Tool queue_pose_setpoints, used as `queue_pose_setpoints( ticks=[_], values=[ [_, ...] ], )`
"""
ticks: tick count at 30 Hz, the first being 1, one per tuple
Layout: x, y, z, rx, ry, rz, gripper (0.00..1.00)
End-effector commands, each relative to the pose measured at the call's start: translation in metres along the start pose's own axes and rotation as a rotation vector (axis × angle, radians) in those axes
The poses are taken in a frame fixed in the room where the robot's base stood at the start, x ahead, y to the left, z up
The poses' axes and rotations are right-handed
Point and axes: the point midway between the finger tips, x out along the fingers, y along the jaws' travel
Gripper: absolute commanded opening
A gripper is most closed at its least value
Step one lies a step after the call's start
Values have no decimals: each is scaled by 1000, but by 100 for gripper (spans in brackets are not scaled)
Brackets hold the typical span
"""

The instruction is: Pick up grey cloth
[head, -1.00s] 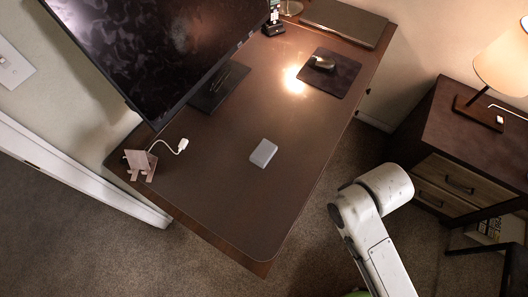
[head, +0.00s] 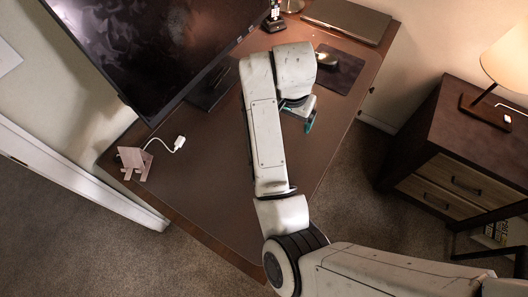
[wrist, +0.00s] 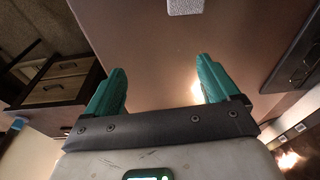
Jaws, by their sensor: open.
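The grey cloth (wrist: 185,6) is a small, light grey, folded-looking rectangle on the brown desk blotter. In the wrist view it is cut off by the top edge, beyond my fingertips and a little to the right. In the head view my arm hides it. My gripper (wrist: 158,72) has two teal fingers spread apart with nothing between them. It does not touch the cloth. In the head view my gripper (head: 304,112) shows only partly below the wrist, over the right part of the desk; its height above the desk is hard to tell.
A large monitor (head: 150,45) stands along the left. A mouse (head: 326,60) lies on a dark pad (head: 345,74) near my wrist. A closed laptop (head: 346,20) is at the back. A pink stand (head: 133,160) with a white cable plug (head: 180,143) is on the left.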

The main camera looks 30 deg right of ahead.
Motion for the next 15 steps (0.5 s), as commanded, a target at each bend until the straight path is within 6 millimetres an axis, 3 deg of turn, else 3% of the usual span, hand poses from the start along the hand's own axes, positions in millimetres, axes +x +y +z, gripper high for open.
queue_pose_setpoints(
  ticks=[1,6,11,15],
  values=[
    [1,-18,16,22,-41,-8,88],
    [1,-47,51,85,-136,1,88],
    [5,-54,64,100,-166,10,88],
    [25,-54,67,101,-166,11,88]
  ],
)
